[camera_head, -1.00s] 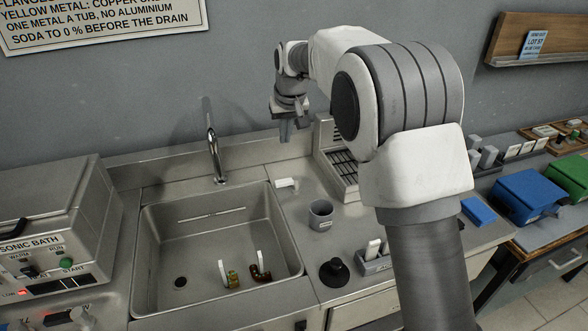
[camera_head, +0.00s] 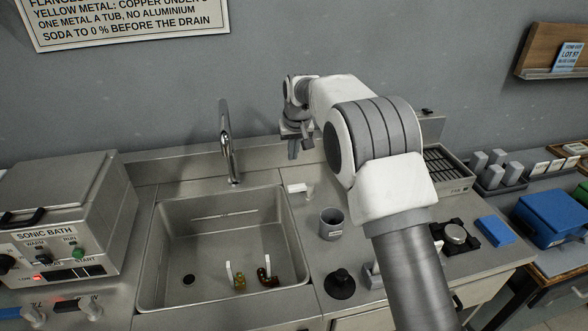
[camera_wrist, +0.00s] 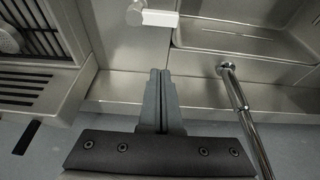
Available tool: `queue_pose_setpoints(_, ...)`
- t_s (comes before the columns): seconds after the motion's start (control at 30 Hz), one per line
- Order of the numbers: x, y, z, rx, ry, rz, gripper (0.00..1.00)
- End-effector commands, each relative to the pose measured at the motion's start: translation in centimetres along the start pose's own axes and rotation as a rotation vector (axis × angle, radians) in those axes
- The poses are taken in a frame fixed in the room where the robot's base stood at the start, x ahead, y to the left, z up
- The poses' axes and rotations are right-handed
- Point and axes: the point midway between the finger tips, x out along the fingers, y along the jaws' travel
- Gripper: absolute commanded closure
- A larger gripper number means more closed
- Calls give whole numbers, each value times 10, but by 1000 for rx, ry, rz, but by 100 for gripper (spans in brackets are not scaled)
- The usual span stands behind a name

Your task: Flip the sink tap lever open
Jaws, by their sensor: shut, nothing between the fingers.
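The tap lever (camera_head: 300,188) is a small white bar on the counter, right of the tap spout and behind the sink's right corner. In the wrist view the white lever (camera_wrist: 158,18) joins a round metal knob, near the top. The chrome tap spout (camera_head: 228,145) stands upright behind the sink (camera_head: 146,255); it also shows in the wrist view (camera_wrist: 242,110). My gripper (camera_head: 293,155) hangs above and behind the lever, apart from it. In the wrist view its fingers (camera_wrist: 160,72) are together and empty, pointing toward the lever.
A grey cup (camera_head: 332,224) and a black round-knobbed object (camera_head: 339,283) stand right of the sink. A slotted metal unit (camera_head: 445,168) stands at the back right; a slotted piece also fills the wrist view's left. The sonic bath (camera_head: 60,225) is at the left.

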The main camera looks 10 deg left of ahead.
Motion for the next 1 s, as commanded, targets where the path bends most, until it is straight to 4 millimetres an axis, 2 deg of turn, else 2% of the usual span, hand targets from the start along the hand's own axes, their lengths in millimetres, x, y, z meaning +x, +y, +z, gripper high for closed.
queue_pose_setpoints(0.5,95,0,1,-1,-3,1,100)
queue_pose_setpoints(1.0,82,0,34,0,-1,0,100)
